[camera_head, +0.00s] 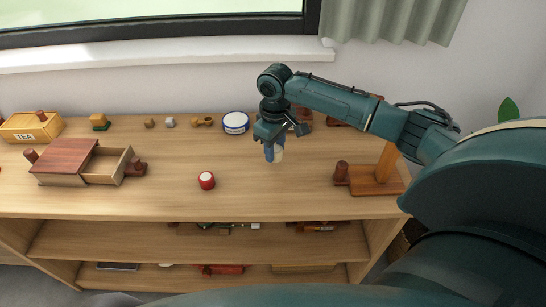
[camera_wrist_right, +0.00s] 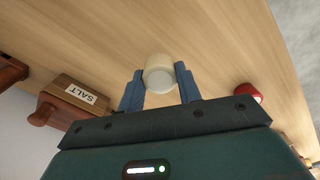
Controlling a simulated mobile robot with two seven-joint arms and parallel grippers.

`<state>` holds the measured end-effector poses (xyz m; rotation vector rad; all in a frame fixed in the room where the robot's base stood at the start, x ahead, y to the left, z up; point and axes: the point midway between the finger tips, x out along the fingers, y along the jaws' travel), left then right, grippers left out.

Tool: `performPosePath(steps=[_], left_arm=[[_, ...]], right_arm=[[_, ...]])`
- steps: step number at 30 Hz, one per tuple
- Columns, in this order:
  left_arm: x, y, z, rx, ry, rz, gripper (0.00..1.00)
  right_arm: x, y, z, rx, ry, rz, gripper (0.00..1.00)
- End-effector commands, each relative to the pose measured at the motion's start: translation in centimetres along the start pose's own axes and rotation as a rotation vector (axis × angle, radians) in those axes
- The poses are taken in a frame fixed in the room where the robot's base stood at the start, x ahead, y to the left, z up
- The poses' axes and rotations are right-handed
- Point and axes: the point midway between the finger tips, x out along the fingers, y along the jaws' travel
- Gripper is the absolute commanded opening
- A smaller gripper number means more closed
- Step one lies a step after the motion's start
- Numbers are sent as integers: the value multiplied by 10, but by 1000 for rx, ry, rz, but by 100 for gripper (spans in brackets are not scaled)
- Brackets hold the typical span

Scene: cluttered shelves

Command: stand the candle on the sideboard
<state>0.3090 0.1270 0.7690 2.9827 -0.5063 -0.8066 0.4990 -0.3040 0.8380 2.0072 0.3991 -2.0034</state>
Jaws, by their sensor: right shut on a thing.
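The candle is a short cream cylinder; it shows at the tip of my right gripper in the head view (camera_head: 278,153) and between the fingers in the right wrist view (camera_wrist_right: 159,72). My right gripper (camera_head: 272,150) has its blue fingers on either side of the candle and is shut on it, pointing down. The sideboard (camera_head: 120,203) is a wide light-wood unit, and the candle is over the middle of its top. I cannot tell whether the candle's base touches the wood. My left gripper is in neither view.
A blue-and-white tin (camera_head: 235,123) and a SALT box (camera_wrist_right: 75,100) are behind. A wooden stand (camera_head: 375,187) is at the right. A box with an open drawer (camera_head: 105,165) and a TEA box (camera_head: 30,128) are left. The front middle is bare.

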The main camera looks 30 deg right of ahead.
Motion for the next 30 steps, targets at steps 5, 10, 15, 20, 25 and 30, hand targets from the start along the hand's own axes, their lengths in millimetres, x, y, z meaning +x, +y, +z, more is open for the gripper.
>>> performPosePath(steps=[5,10,15,20,25,30], left_arm=[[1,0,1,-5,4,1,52],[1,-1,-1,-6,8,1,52],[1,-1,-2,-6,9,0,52],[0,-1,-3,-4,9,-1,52],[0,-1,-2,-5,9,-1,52],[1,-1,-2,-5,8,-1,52]], right_arm=[[31,-1,1,0,-3,-1,12],[38,0,0,0,-1,1,12],[38,0,0,0,-1,0,12],[40,0,0,0,-1,0,36],[40,0,0,0,-1,1,50],[40,0,0,0,-1,0,56]])
